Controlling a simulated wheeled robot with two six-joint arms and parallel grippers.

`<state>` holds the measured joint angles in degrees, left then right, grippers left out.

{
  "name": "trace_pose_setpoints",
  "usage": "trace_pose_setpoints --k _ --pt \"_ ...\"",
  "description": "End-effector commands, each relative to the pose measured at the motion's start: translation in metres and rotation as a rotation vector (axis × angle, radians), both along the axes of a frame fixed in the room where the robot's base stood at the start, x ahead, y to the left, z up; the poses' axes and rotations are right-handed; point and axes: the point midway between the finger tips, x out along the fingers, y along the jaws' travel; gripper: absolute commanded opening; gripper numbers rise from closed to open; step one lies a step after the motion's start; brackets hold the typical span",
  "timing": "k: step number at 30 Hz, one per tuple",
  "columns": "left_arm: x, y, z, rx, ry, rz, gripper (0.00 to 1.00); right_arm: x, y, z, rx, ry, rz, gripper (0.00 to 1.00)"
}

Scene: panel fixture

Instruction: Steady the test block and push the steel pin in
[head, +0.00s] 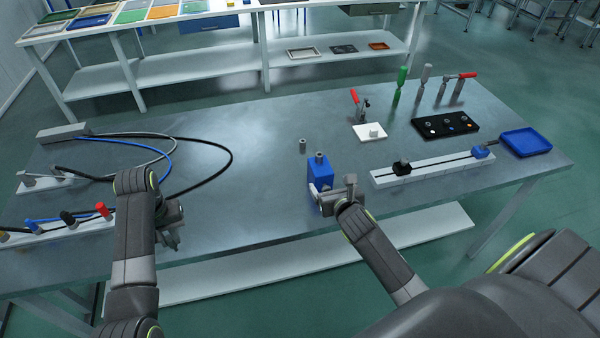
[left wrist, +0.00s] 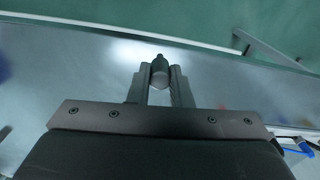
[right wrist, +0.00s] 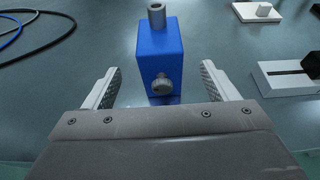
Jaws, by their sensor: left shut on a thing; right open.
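The blue test block (head: 319,176) stands upright near the table's front edge; it also shows in the right wrist view (right wrist: 160,48). A grey steel cylinder (right wrist: 156,15) stands up from its top, and a round grey knob (right wrist: 161,85) sticks out of the face towards my right gripper. My right gripper (right wrist: 164,72) is open, with one finger on each side of the block's near face and gaps to both sides. My left gripper (head: 171,240) is left of the block, shut on a grey round piece with a narrow dark tip (left wrist: 160,70). I cannot tell whether this is the pin.
A small grey cylinder (head: 302,146) stands behind the block. Cables (head: 190,137) loop across the left. A white rail (head: 430,168) with sliders, a blue tray (head: 526,142) and a black holder (head: 445,126) are on the right. The table between my left gripper and the block is clear.

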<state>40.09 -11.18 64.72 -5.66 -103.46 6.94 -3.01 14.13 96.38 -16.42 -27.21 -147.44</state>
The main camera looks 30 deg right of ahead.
Motion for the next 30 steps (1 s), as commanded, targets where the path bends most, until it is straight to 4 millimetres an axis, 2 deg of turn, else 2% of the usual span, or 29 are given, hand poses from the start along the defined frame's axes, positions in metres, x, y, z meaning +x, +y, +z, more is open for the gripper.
trace_pose_setpoints --k 9,15,21,30 --pt "0.0 0.0 -0.001 0.0 0.0 0.0 0.0 0.046 -0.011 -0.017 0.001 0.0 0.0 0.8" --pt "0.0 0.0 -0.004 0.0 0.0 0.0 0.0 0.066 -0.016 -0.025 0.002 0.0 -0.001 0.8" --pt "0.0 0.0 -0.005 0.0 0.0 0.0 0.0 0.075 -0.018 -0.028 0.002 0.0 -0.001 0.8" --pt "0.0 0.0 -0.004 0.0 0.0 0.0 0.0 0.076 -0.018 -0.028 0.003 -0.001 -0.001 0.8"
